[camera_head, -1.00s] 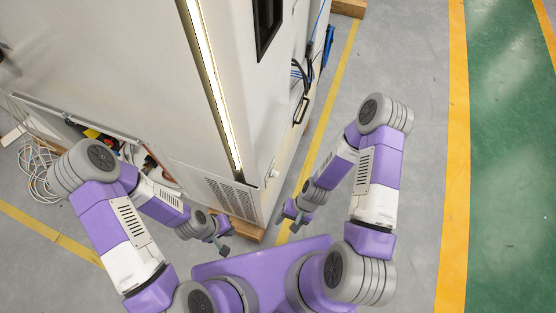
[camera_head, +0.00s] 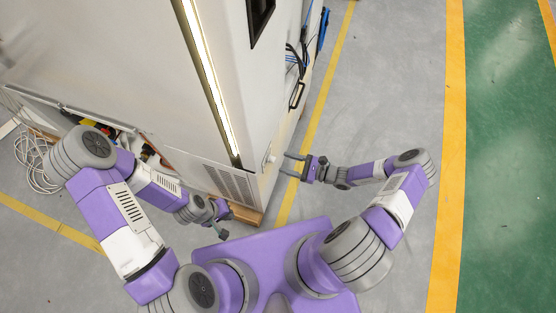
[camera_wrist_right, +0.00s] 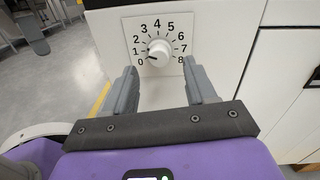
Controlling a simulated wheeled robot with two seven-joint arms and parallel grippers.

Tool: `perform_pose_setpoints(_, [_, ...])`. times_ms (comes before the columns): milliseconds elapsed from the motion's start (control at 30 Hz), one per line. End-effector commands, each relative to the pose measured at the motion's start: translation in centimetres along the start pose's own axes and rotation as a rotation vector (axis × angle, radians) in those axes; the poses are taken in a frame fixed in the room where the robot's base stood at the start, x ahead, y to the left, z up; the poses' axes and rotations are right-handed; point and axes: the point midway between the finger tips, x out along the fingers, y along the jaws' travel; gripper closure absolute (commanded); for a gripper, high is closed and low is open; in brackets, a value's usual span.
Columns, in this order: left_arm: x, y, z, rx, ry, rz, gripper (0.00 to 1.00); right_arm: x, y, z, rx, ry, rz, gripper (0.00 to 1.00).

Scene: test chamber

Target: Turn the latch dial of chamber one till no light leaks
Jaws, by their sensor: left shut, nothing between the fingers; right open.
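The chamber (camera_head: 215,140) is a large pale cabinet with a bright lit strip (camera_head: 207,80) along its near vertical edge. The latch dial (camera_wrist_right: 159,52) is a round white knob on a plate numbered 0 to 8; its dark mark points towards 0. The dial is a small knob in the head view (camera_head: 270,160). My right gripper (camera_head: 284,164) is open, its fingers pointing at the dial. In the right wrist view its fingertips (camera_wrist_right: 159,70) sit either side of the knob and lower in the picture; contact is not evident. My left gripper (camera_head: 222,233) is shut and empty, below the vented panel.
Cables and a black handle (camera_head: 296,95) are on the chamber's right side. A wooden block (camera_head: 245,213) lies under its near corner. Loose white cables (camera_head: 38,165) lie on the floor at left. The grey floor right of the chamber is clear.

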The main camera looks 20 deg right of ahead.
Motion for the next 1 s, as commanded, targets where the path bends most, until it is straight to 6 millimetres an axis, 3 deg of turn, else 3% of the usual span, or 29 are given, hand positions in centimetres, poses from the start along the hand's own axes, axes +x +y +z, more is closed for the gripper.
perform_pose_setpoints(100, [0.2, -0.1, 0.0, 0.000, 0.000, 0.000, 1.00, 2.0, 0.1, 0.0, 0.001, -0.002, 0.004, 0.44])
perform_pose_setpoints(300, [0.3, -0.1, 0.0, 0.000, 0.000, 0.000, 1.00, 4.0, 0.1, 0.0, 0.000, 0.000, 0.004, 0.44])
perform_pose_setpoints(633, [0.3, -0.1, 0.0, 0.000, 0.000, 0.000, 1.00, 4.3, 0.1, 0.0, 0.000, 0.002, 0.003, 0.46])
perform_pose_setpoints(1000, [0.3, -0.1, 0.0, 0.000, 0.000, 0.000, 1.00, 4.3, 0.1, 0.0, 0.000, 0.002, 0.004, 1.00])
